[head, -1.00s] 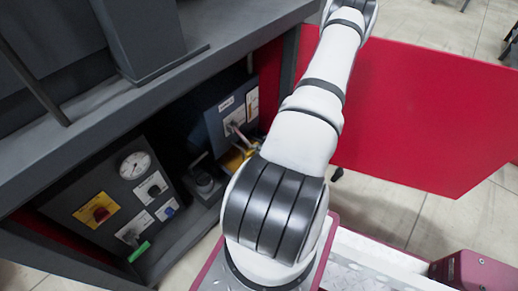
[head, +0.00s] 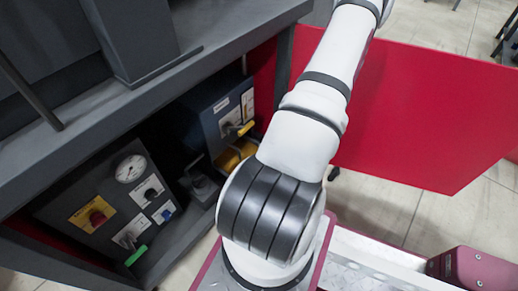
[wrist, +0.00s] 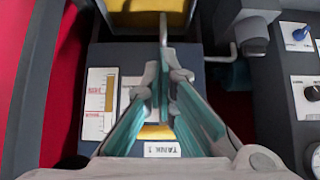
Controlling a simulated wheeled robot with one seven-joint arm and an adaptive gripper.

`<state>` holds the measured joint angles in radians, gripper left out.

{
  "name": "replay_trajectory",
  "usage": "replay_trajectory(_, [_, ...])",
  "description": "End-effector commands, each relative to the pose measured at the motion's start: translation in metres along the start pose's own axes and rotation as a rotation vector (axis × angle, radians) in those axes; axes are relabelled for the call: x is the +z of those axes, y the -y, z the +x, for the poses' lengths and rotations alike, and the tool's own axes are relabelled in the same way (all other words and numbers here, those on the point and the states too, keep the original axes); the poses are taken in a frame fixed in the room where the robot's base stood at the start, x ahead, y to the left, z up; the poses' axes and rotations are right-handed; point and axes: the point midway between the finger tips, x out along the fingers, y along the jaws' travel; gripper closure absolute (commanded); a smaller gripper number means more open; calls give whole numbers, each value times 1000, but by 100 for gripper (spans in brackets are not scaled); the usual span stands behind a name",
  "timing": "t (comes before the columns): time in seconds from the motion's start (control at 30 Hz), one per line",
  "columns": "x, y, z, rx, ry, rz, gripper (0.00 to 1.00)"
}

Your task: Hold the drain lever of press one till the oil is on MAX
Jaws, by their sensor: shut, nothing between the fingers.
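In the head view the blue-grey tank box (head: 208,133) stands inside the cabinet, with a yellow-handled lever (head: 245,128) on its front. The oil gauge (head: 248,104) is beside the lever. In the wrist view the gauge (wrist: 109,95) appears upside down beside the "TANK 1" label (wrist: 162,150). Its amber column reaches about the red mark, which I cannot read clearly. My gripper (wrist: 162,72) is shut and empty in front of the tank panel. Yellow, probably the lever handle, shows between and behind its fingers; contact cannot be told. My gripper is not visible in the head view.
A yellow container (head: 228,158) sits below the tank box. Another panel (head: 118,205) with a dial, knobs and a green-handled lever stands at the left. The red door (head: 430,115) is open at the right. The cabinet top (head: 165,90) overhangs the opening.

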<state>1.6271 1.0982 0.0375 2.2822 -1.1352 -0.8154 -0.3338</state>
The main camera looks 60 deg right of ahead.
Motion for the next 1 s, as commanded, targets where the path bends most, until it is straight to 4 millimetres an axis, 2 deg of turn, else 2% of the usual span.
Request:
replay_trajectory(0.1, [0, 0, -21, 3, -1, 0, 100])
replay_trajectory(0.3, [0, 0, -39, 1, -1, 0, 100])
replay_trajectory(1.0, [0, 0, -42, 0, -1, 0, 100])
